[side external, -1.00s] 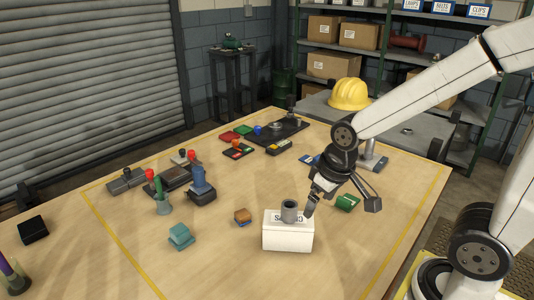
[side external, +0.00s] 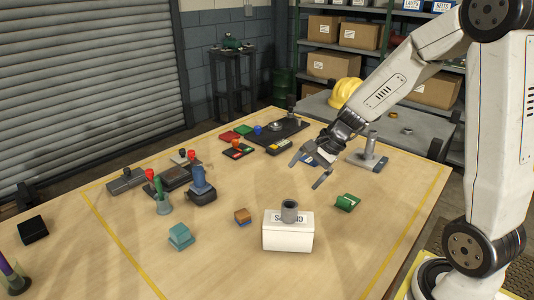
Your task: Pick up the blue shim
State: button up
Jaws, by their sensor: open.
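My gripper (side external: 306,174) is open and empty, with its fingers spread above the back-right part of the table. A small blue piece (side external: 308,160) shows beside and partly behind the fingers; its shape is mostly hidden. A thin blue edge (side external: 243,224) also shows under a small orange-brown block (side external: 242,215) near the table's middle. I cannot tell for certain which of these blue pieces is the shim. The gripper is well to the right of and behind the orange-brown block.
A white box (side external: 288,236) with a grey cylinder on top stands at front centre. A green block (side external: 347,202) lies right of it, and a grey stand (side external: 368,158) is behind. A teal block (side external: 180,236) is at left. Bare table lies between them.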

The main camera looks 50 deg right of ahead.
jog(key=w+d+m+t+h, duration=0.2)
jog(key=d+m+t, duration=0.3)
jog(key=d+m, duration=0.7)
jog(key=w+d+m+t+h, duration=0.35)
jog(key=d+m, duration=0.45)
jog(key=d, duration=0.7)
jog(key=shift+y, duration=0.45)
jog(key=f, duration=1)
jog(key=shift+s+f, duration=0.15)
jog(key=shift+s, duration=0.2)
jog(key=shift+f+t, duration=0.25)
jog(key=shift+f, duration=0.25)
jog(key=shift+x, duration=1.3)
jog(key=shift+x, duration=2.6)
jog(key=shift+a, duration=0.1)
